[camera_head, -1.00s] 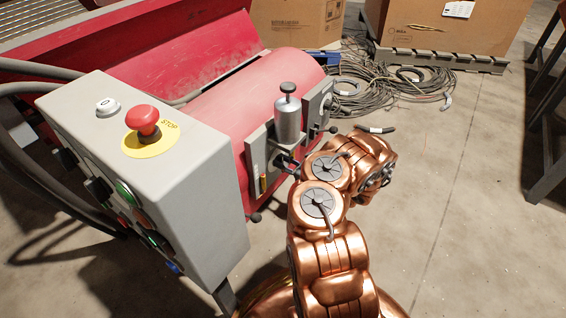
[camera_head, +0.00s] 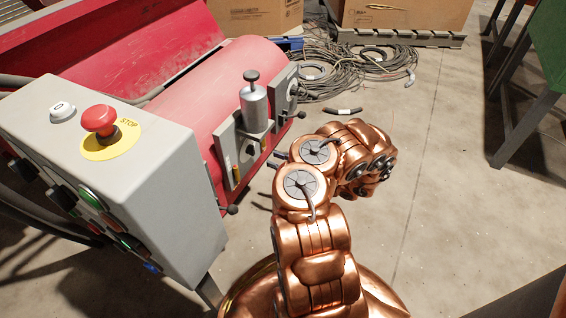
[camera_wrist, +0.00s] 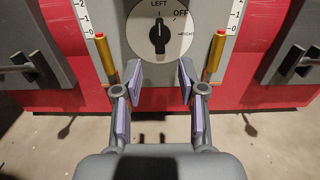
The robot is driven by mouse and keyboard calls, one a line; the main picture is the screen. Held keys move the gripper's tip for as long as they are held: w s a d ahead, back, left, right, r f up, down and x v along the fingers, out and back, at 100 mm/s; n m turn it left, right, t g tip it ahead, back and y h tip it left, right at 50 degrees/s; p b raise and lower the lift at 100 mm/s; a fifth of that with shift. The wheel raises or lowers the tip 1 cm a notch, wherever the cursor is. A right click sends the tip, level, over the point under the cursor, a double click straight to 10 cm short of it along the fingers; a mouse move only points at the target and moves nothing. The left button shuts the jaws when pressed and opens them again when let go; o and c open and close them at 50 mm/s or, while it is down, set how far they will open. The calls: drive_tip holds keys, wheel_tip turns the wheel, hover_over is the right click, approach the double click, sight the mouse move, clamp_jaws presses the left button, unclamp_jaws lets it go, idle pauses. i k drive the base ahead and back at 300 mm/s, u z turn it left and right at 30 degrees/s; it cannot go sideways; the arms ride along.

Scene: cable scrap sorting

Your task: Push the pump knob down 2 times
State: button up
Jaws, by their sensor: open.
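The pump is a silver cylinder (camera_head: 254,108) with a black knob (camera_head: 251,76) on a short stem, standing up from the red machine's side. The knob sits raised above the cylinder. My gripper (camera_wrist: 159,82) is open and empty in the wrist view, facing a round dial with a black rotary switch (camera_wrist: 159,34) marked LEFT, OFF and RIGHT. The pump does not show in the wrist view. In the head view my gripper is mostly hidden behind my copper arm, with its tips (camera_head: 279,160) below and right of the pump, apart from it.
A grey control box (camera_head: 160,150) with a red STOP button (camera_head: 99,118) stands at the left. Brass-coloured pins (camera_wrist: 215,55) flank the dial. Cable coils (camera_head: 345,65) and cardboard boxes (camera_head: 405,12) lie behind. A table leg (camera_head: 525,130) stands right.

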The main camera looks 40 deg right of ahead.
sight(251, 76)
drive_tip(key=k, duration=1)
